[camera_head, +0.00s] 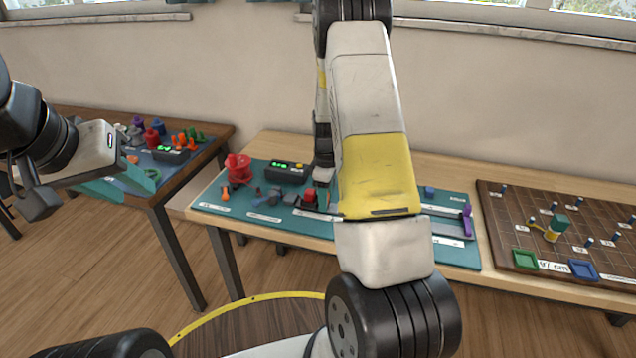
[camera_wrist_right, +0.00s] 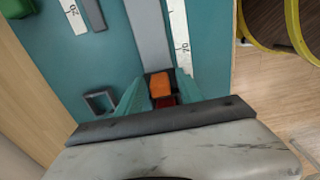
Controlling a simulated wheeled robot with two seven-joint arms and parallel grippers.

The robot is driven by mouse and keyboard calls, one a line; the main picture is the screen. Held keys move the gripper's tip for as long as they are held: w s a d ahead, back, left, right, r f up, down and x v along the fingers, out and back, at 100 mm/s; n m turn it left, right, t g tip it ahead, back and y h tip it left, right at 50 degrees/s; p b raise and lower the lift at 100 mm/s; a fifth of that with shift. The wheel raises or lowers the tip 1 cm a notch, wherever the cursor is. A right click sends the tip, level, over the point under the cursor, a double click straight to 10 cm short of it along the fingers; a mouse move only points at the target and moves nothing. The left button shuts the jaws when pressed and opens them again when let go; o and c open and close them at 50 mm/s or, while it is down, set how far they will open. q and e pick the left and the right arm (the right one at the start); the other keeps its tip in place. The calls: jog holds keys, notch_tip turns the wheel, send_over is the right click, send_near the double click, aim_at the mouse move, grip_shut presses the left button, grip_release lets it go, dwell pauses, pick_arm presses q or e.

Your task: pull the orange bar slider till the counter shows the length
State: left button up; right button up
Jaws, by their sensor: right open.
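An orange block (camera_wrist_right: 160,84) on a dark slider sits at the end of a grey rail (camera_wrist_right: 150,40) in the right wrist view, with a red piece (camera_wrist_right: 165,101) just behind it. My right gripper (camera_wrist_right: 158,90) is open, its teal fingers on either side of the orange block. In the head view my right gripper (camera_head: 322,182) is partly hidden by my arm, beside a red block (camera_head: 308,195). The counter (camera_head: 287,171), a black box with green digits too small to read, stands behind. My left gripper (camera_head: 38,198) hangs at the far left, away from the rail.
A white ruler strip (camera_wrist_right: 180,40) runs along the rail. A red spool-like part (camera_head: 237,167) stands left of the counter. A purple-ended frame (camera_head: 467,222) lies at the mat's right. A brown pegboard (camera_head: 560,230) is further right; another cluttered table (camera_head: 190,165) is at left.

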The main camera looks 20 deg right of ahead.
grip_shut()
jog(key=shift+s+d, duration=2.05)
jog(key=shift+d, duration=1)
jog(key=shift+s+d, duration=2.1)
jog(key=shift+d, duration=1)
jog(key=shift+s+d, duration=2.05)
jog(key=shift+d, duration=1)
jog(key=shift+s+d, duration=0.75)
jog(key=shift+d, duration=0.35)
jog(key=shift+s+d, duration=0.7)
jog(key=shift+d, duration=0.4)
jog(key=shift+s+d, duration=0.75)
jog(key=shift+d, duration=0.35)
grip_release()
